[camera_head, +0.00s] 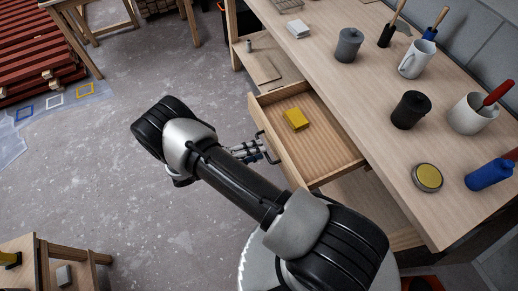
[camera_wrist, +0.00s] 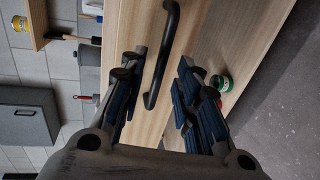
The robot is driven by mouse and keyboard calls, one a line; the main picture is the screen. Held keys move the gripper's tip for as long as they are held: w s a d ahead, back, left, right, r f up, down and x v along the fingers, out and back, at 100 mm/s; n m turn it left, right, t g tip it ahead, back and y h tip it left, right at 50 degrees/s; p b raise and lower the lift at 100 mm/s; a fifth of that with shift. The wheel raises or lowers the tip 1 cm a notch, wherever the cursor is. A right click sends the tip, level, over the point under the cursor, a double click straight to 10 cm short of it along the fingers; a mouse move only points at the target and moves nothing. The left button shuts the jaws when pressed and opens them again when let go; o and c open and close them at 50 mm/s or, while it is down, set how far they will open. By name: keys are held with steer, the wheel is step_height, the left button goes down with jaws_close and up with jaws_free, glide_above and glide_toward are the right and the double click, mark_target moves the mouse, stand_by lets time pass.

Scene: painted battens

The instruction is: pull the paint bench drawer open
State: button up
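The paint bench drawer (camera_head: 325,147) stands pulled out from the bench (camera_head: 330,72) in the head view, its inside showing. A yellow block (camera_head: 296,119) lies in it. In the wrist view the pale wooden drawer front (camera_wrist: 214,28) bears a black bar handle (camera_wrist: 161,55). My gripper (camera_head: 262,151) is at the handle on the outer side of the drawer front. In the wrist view my gripper (camera_wrist: 158,92) is open, with blue-padded fingers spread on either side of the handle. Gaps show between the handle and both fingers.
The bench top holds a dark grey can (camera_head: 348,45), a black can (camera_head: 410,110), a white mug (camera_head: 417,60), a yellow-lidded tin (camera_head: 427,177) and a blue bottle (camera_head: 489,174). A small wooden table (camera_head: 42,262) stands at lower left. The concrete floor (camera_head: 130,160) left of the drawer is clear.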

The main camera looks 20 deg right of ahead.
steer(key=v, duration=1)
steer(key=shift+s+a, duration=0.1)
steer(key=s+d+r+m+g+y, duration=0.1)
steer(key=d+r+g+y, duration=0.3)
steer(key=r, duration=0.8)
steer(key=s+d+r+m+t+y, duration=0.15)
steer(key=r+y, duration=0.35)
steer(key=r, duration=0.8)
steer(key=s+d+r+t+y, duration=0.2)
steer(key=s+r+t+y, duration=0.1)
steer(key=s+r, duration=0.2)
steer(key=s+d+r+n+t+y, duration=0.1)
steer(key=s+d+r+t+y, duration=0.1)
steer(key=s+r, duration=0.4)
steer(key=shift+s+t+y, duration=0.65)
steer(key=shift+s+y, duration=0.15)
steer(key=shift+s, duration=1.1)
